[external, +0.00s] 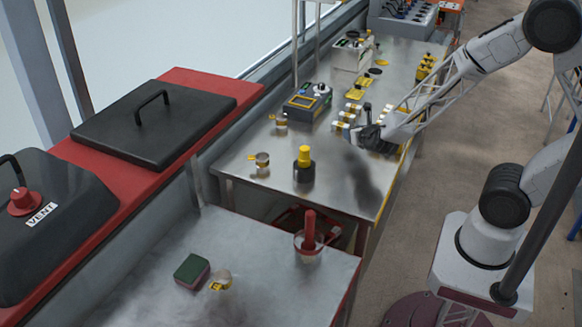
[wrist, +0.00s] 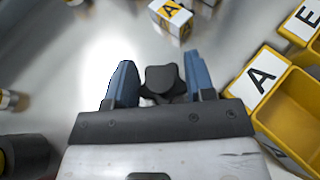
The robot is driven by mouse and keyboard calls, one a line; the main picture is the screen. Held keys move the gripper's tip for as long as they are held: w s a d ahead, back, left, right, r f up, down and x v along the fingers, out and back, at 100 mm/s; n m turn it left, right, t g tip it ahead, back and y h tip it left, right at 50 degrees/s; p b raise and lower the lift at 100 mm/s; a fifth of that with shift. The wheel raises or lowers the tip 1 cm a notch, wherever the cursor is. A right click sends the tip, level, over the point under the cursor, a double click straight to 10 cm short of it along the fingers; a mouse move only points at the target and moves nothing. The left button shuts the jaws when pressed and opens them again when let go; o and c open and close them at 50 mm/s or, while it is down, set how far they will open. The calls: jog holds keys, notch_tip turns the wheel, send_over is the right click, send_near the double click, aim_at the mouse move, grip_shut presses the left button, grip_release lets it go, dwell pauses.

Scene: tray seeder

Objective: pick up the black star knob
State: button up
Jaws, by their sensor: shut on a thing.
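The black star knob (wrist: 163,80) sits between the two blue fingers of my gripper (wrist: 160,70) in the wrist view. It is dark and lobed, and the fingers are shut on it. In the external view my gripper (external: 370,131) is over the right part of the metal bench, beside small white and yellow boxes. The knob cannot be made out clearly there against the dark gripper. A dark shadow falls on the bench in front of the gripper.
Yellow bins labelled A and E (wrist: 290,105) stand right of my gripper in the wrist view. A white and yellow box (wrist: 171,17) lies ahead. A black jar with a yellow top (external: 304,165) and a meter (external: 308,101) stand on the bench (external: 335,200).

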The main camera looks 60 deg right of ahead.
jog(key=s+a, duration=0.1)
jog(key=s, duration=0.3)
jog(key=s+a, duration=0.1)
jog(key=s, duration=0.3)
jog(key=s+a+r, duration=0.1)
jog(key=s, duration=0.3)
jog(key=shift+s+a, duration=0.2)
jog(key=shift+a, duration=0.05)
jog(key=shift+a, duration=0.1)
dwell(0.4)
